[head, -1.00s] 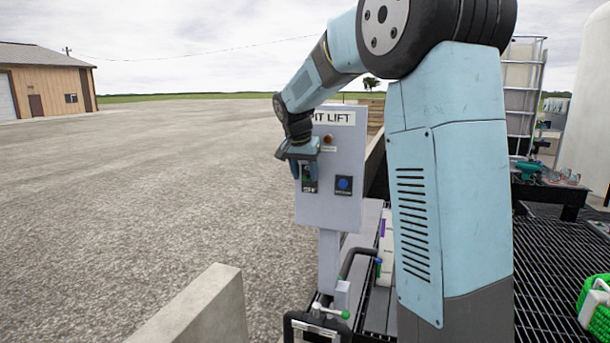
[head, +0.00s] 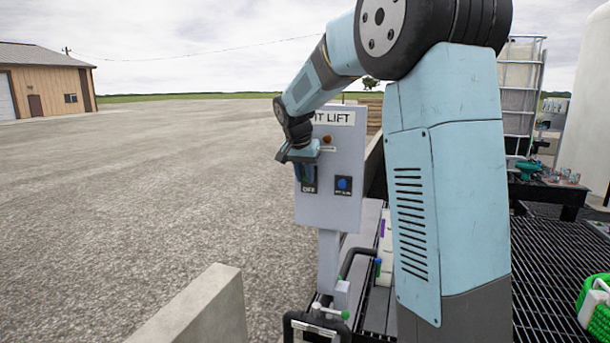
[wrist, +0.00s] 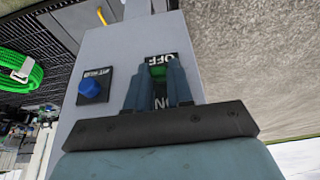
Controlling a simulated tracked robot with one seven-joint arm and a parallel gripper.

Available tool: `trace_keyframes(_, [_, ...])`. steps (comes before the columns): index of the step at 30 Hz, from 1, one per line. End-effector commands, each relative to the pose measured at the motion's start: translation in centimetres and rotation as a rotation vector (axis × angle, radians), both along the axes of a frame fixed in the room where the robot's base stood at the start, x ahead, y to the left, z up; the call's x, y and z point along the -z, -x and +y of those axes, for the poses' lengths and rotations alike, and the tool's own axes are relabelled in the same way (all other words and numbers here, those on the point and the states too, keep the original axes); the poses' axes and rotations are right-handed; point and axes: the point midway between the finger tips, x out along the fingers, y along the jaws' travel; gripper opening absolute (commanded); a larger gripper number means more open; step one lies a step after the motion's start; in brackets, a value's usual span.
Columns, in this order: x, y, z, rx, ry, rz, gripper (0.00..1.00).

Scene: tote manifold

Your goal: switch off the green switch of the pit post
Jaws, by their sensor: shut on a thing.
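The pit post is a grey box (head: 344,212) on a pole with a "PIT LIFT" sign, partly hidden by my arm. My gripper (head: 305,177) is at the left of its front face, pointing down over the green switch. In the wrist view, which shows the post upside down, the green switch (wrist: 157,71) sits between my two fingers (wrist: 157,72). They are shut on it. The green part is close to the "OFF" label, with "ON" at the other end of the plate. In the head view, the fingers hide the switch and "OFF" reads just below them.
A blue button (head: 343,184) is right of the switch, and an orange lamp (head: 327,139) is above. A concrete wall (head: 195,310) stands in front at the left. A black grating floor (head: 555,270) lies at the right. Open gravel lies left of the post.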

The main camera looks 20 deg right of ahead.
Motion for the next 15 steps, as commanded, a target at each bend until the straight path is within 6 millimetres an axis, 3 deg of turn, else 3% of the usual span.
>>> trace_keyframes(15, [0.41,0.31,0.36,-0.004,0.063,-0.086,0.00])
